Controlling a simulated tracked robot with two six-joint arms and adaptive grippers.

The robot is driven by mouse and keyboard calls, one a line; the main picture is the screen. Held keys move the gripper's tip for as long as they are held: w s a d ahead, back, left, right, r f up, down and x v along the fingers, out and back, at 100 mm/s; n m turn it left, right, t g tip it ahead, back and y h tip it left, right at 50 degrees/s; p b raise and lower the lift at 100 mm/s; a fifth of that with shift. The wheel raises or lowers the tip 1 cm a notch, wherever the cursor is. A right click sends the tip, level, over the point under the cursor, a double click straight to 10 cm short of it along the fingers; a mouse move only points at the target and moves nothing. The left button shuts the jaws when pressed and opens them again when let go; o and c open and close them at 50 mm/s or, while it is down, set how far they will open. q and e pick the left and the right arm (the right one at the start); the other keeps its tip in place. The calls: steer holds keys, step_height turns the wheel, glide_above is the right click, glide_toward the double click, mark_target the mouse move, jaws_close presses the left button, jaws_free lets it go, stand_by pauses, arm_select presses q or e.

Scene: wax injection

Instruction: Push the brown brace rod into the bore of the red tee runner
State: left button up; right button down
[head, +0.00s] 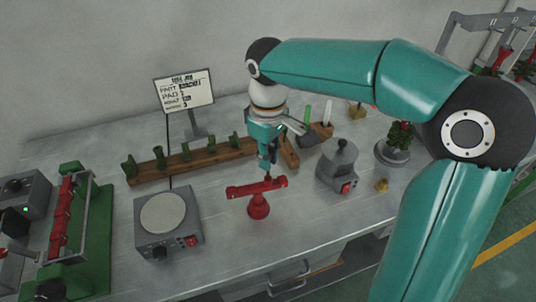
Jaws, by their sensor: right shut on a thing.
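The red tee runner (258,208) stands upright on the grey bench at the middle of the head view, its crossbar running left to right on top of a stem with a wider foot. My right gripper (267,166) points down just above the crossbar, a little right of its middle. It is shut on a small, dark thing, apparently the brown brace rod (267,178), of which only a short lower end shows. The fingers hide the rest. I cannot tell whether the rod's end is in the bore or only above it. My left gripper is not in view.
A hotplate (163,215) stands left of the runner and a grey pot (339,164) right of it. A wooden rack (190,162) with several green pieces lies behind. Bench in front is clear.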

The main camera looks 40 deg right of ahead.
steer(key=shift+f+b, duration=0.55)
steer(key=shift+f, duration=0.35)
steer(key=c, duration=1.1)
jaws_free()
steer(key=shift+r, duration=0.1)
step_height(320, 180, up, 12)
steer(key=shift+f, duration=0.1)
